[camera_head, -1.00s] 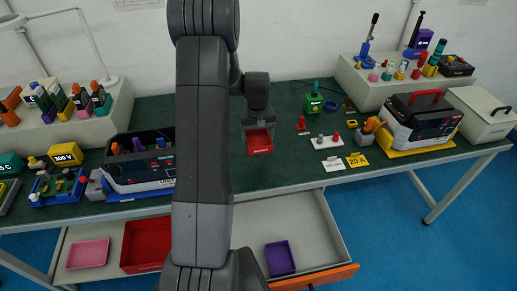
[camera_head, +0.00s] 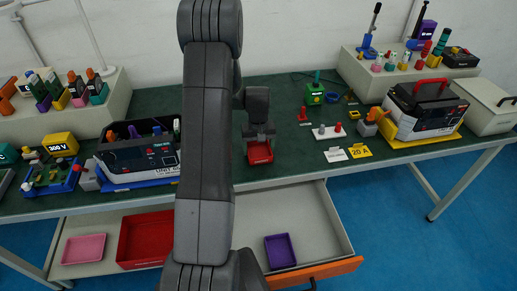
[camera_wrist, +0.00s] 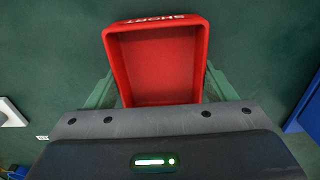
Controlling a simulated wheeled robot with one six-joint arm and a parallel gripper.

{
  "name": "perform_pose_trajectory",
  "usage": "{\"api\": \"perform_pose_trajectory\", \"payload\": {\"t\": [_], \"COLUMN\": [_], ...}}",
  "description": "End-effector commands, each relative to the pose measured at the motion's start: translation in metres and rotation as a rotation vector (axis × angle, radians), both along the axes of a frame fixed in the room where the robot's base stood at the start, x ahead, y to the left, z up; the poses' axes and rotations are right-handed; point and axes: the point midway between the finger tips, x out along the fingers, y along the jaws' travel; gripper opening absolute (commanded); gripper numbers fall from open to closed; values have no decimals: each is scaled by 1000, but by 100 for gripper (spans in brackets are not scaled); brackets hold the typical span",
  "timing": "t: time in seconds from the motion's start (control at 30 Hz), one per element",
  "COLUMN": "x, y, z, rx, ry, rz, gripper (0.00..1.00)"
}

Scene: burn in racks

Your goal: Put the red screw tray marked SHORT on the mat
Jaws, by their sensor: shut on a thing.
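The red screw tray (camera_wrist: 155,65) shows SHORT on its far rim in the wrist view, and it looks empty. My gripper (camera_wrist: 160,88) is shut on it, with a finger at each side. In the head view the tray (camera_head: 259,153) hangs from my gripper (camera_head: 259,134) at the middle of the bench, near the front edge. The dark green bench covering (camera_head: 280,110) lies under it; I cannot pick out a separate mat. Whether the tray touches the surface is unclear.
Below, an open drawer (camera_head: 325,235) holds a pink tray (camera_head: 84,249), a larger red tray (camera_head: 143,242) and a purple tray (camera_head: 280,251). A dark case (camera_head: 140,158) stands left.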

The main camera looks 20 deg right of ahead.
Motion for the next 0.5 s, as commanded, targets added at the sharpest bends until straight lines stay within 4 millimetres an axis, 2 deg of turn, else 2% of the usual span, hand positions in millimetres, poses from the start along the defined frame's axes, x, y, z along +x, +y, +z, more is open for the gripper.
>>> {"api": "perform_pose_trajectory", "payload": {"t": [0.17, 0.2, 0.3, 0.5], "x": [0, 0, 0, 0], "y": [0, 0, 0, 0], "z": [-4, -3, -3, -3], "rx": [0, 0, 0, 0], "ry": [0, 0, 0, 0], "rz": [0, 0, 0, 0], "gripper": [54, 81, 99, 99]}}
